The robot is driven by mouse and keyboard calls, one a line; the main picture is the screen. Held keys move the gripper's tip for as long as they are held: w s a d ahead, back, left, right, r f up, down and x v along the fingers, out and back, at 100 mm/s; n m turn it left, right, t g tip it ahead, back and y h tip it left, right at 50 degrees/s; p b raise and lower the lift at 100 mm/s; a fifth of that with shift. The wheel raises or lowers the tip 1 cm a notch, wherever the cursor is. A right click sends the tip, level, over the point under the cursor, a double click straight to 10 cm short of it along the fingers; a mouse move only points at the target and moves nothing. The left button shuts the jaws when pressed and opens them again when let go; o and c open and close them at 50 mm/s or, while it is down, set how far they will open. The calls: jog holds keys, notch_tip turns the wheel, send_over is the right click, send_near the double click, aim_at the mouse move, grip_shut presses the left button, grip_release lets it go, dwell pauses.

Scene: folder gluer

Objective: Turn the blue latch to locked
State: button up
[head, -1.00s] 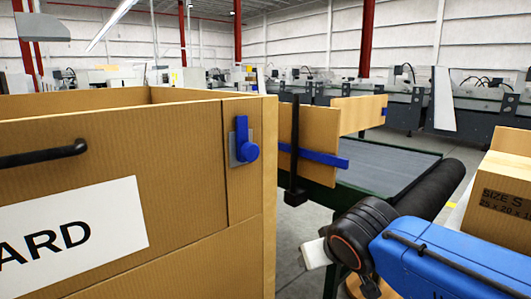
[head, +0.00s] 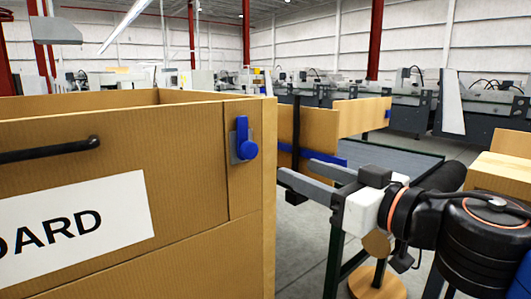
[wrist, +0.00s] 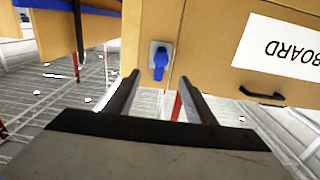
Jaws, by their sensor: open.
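The blue latch (head: 243,138) sits on a grey plate on the front of the large cardboard-coloured box, near its right corner. Its handle points up from a round hub in the head view. In the wrist view the blue latch (wrist: 160,62) appears upside down, ahead of and between the fingertips. My gripper (head: 305,180) is at the right of the box corner, fingers pointing left, open and empty. In the wrist view my gripper (wrist: 160,85) shows two parted fingers, apart from the latch.
The box (head: 110,200) has a black handle (head: 50,150) and a white label (head: 75,225). Behind my arm are brown panels with a blue strip and a dark conveyor (head: 385,158). Another carton (head: 500,165) stands at the right. Grey machines line the back.

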aim_at(252, 152)
jog(key=shift+x, duration=8.6)
jog(key=shift+s+a, duration=0.1)
jog(key=shift+a, duration=0.1)
grip_shut()
